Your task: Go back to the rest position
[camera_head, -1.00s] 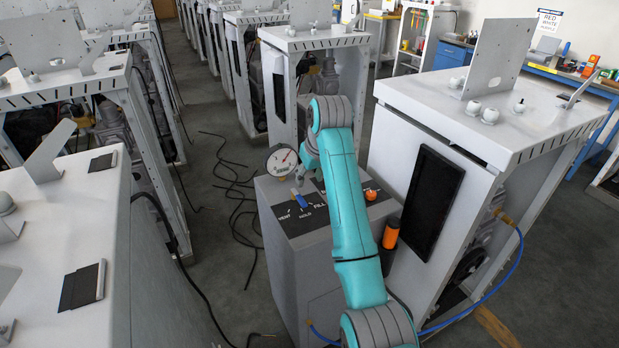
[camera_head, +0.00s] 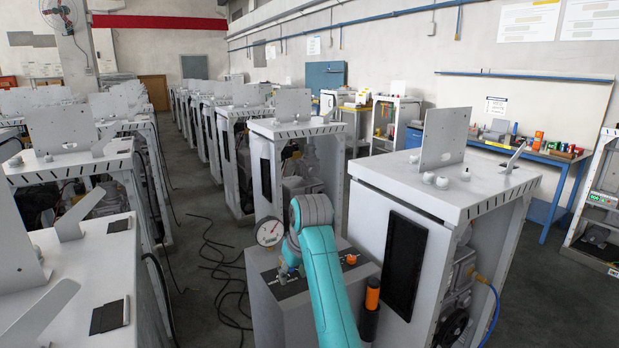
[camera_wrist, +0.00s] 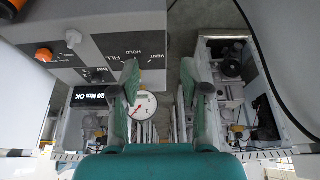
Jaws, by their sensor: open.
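My gripper (camera_wrist: 160,82) shows in the wrist view with its two teal and grey fingers apart and nothing between the tips. The round white gauge (camera_wrist: 143,104) appears between the fingers, beyond them. The gauge (camera_head: 269,231) also shows there, at the box's back left corner. The wrist view shows the box's dark panel (camera_wrist: 118,45) with FILL, HOLD and VENT labels, and an orange knob (camera_wrist: 44,55).
A white dispenser frame (camera_head: 375,190) stands close right of my arm, with an orange-capped cylinder (camera_head: 372,294) beside it. Another frame (camera_head: 275,125) stands behind the box. White cabinets (camera_head: 75,275) line the left. Dark cables (camera_head: 225,262) lie on the aisle floor.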

